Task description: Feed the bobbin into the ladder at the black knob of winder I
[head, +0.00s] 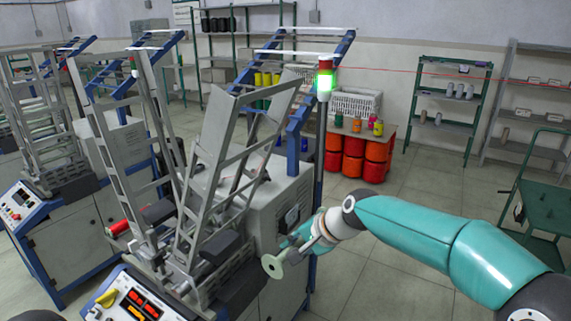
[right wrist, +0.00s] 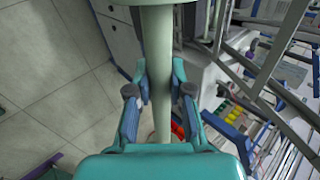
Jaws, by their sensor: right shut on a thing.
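My right gripper (head: 302,243) is shut on a pale grey-green bobbin (head: 272,266), whose round end points left towards the nearest winder. In the right wrist view the bobbin (right wrist: 157,45) runs between the two fingers of my right gripper (right wrist: 160,92). The winder (head: 285,215) is a grey cabinet with tall metal ladders; the near ladder (head: 215,130) leans up and right. Dark blocks sit at the ladders' lower parts, one (head: 220,247) just left of the bobbin. I cannot tell which part is the black knob. The bobbin appears apart from the ladder. My left gripper is not in view.
A signal lamp (head: 325,78) glows green on a pole behind my right gripper. Orange-red drums (head: 353,165) and shelves (head: 445,105) stand farther back. The floor (head: 385,255) right of the winder is clear.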

